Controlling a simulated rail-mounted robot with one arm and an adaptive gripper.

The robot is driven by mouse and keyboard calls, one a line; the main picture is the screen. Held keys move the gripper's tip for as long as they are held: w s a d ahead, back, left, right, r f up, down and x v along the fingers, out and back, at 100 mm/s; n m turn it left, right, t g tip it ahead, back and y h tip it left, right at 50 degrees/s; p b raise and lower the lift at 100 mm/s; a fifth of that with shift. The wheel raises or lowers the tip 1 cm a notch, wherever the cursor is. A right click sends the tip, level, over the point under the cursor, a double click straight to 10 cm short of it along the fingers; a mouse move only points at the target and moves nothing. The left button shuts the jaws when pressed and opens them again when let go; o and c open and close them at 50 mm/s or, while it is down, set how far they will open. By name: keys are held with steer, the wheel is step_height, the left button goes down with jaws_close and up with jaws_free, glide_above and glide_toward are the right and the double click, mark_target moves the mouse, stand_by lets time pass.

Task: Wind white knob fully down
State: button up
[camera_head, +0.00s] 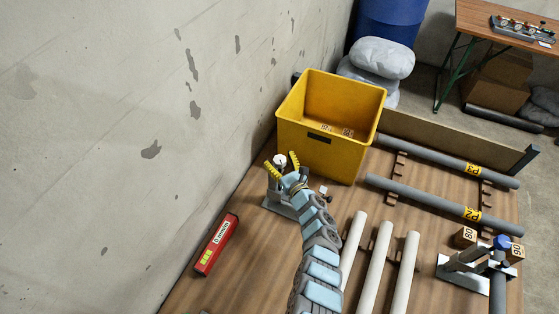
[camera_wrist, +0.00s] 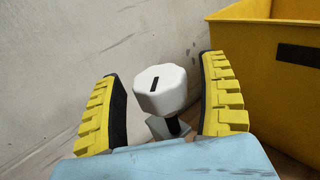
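The white knob (camera_head: 280,160) stands on a metal fixture (camera_head: 277,203) beside the yellow bin, close to the wall. In the wrist view the white knob (camera_wrist: 161,90) is faceted, with a black line mark on top and a dark stem below it. My gripper (camera_head: 282,166) is open, with its yellow ribbed fingers on either side of the knob. In the wrist view my gripper (camera_wrist: 163,100) shows gaps between both fingers and the knob, so it appears not to touch it. The lower stem and base are partly hidden by my gripper.
A yellow bin (camera_head: 345,155) stands right of the knob. The wall (camera_head: 130,120) is at left. A red box (camera_head: 217,245) lies near the wall. White pipes (camera_head: 374,268) and grey pipes (camera_head: 420,197) lie right. A blue-knobbed fixture (camera_head: 465,278) stands at lower right.

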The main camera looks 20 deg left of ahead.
steer(key=c, duration=1)
steer(key=shift+c, duration=0.2)
steer(key=shift+w+n+g+y+b, duration=0.1)
steer(key=shift+n+g+y+b, duration=0.35)
steer(key=shift+b, duration=0.35)
steer(key=shift+f+n+g+y+b, duration=0.15)
steer(key=shift+n+g+y+b, duration=0.15)
steer(key=shift+b, duration=0.3)
steer(key=shift+g+b, duration=0.35)
steer(key=n+g+y+b, duration=0.1)
steer(key=n+g+b, duration=0.1)
steer(key=b, duration=0.3)
steer(key=shift+f+g+y+b, duration=0.15)
steer(key=shift+g+y+b, duration=0.2)
steer(key=shift+g, duration=0.05)
steer(key=n+g+b, duration=0.1)
steer(key=b, duration=0.2)
steer(key=shift+y+b, duration=0.3)
steer(key=shift+b, duration=0.1)
steer(key=shift+r+n+g+b, duration=0.2)
steer(key=shift+n+g+b, duration=0.4)
steer(key=shift+b, duration=0.5)
